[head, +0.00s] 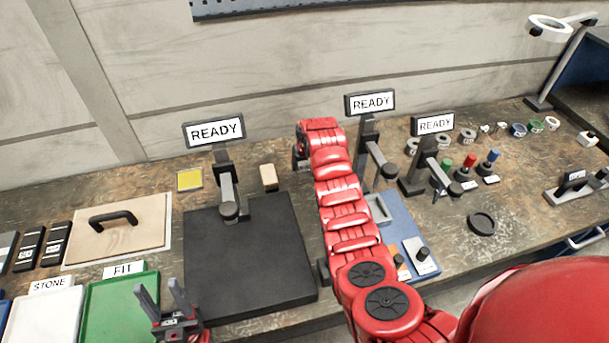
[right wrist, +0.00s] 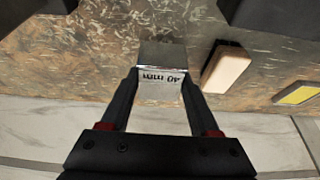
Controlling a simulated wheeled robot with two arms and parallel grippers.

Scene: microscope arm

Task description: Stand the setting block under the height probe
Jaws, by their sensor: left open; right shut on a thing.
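My right gripper (right wrist: 160,84) is shut on the setting block (right wrist: 160,62), a grey metal block with a white "40 mm" label that reads upside down in the right wrist view. In the head view my red right arm reaches to the back of the bench and hides the block. A probe stand (head: 229,195) with a READY display (head: 215,132) reaches over a black plate (head: 250,260). Two more stands with READY displays (head: 370,102) are to the right; I cannot tell which is the height probe. My left gripper (head: 172,298) is open and empty at the front left.
A beige block (head: 268,177) lies behind the black plate, near the held block in the right wrist view (right wrist: 226,68). A yellow pad (head: 189,180) is left of it. A wooden board (head: 118,225) and a green FIT tray (head: 120,305) are left. The wall is close behind.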

